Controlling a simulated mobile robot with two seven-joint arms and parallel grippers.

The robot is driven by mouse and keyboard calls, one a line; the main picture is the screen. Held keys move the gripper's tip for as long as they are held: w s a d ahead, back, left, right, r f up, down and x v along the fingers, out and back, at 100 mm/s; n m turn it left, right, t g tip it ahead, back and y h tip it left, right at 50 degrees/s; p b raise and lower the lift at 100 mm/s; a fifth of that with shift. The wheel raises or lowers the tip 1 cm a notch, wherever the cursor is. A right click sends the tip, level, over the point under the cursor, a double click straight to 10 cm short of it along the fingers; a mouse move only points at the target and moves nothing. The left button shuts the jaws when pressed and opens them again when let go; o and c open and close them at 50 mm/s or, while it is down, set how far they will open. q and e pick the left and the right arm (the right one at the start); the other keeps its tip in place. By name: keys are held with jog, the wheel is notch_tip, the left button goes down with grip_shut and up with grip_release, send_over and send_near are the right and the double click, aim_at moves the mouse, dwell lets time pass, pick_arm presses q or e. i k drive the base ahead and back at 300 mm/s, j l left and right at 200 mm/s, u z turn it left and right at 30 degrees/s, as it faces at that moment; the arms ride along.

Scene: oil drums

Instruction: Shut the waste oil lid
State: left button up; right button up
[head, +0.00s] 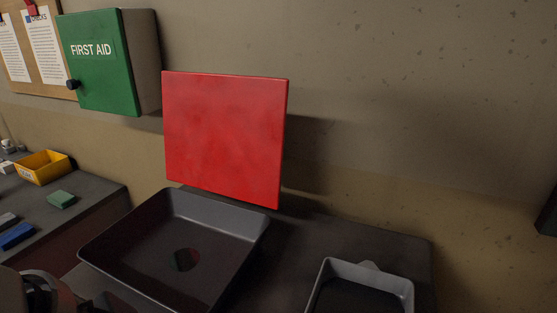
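The waste oil lid (225,138) is a flat red square panel. It stands open, close to upright, along the back edge of a dark grey basin (130,240). The basin is a wide, sloped tray with a dark round hole (187,259) in its floor. A part of my own arm shows at the bottom left corner. No gripper fingers can be made out in the head view.
A smaller grey tray (372,274) sits to the right on the dark top (300,235). A green first aid box (97,62) hangs on the wall. At left, a bench (95,195) holds a yellow bin (43,167), a green block (61,200) and a blue block (17,236).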

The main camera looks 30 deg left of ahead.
aim_at(224, 135)
jog(key=u, duration=1.6)
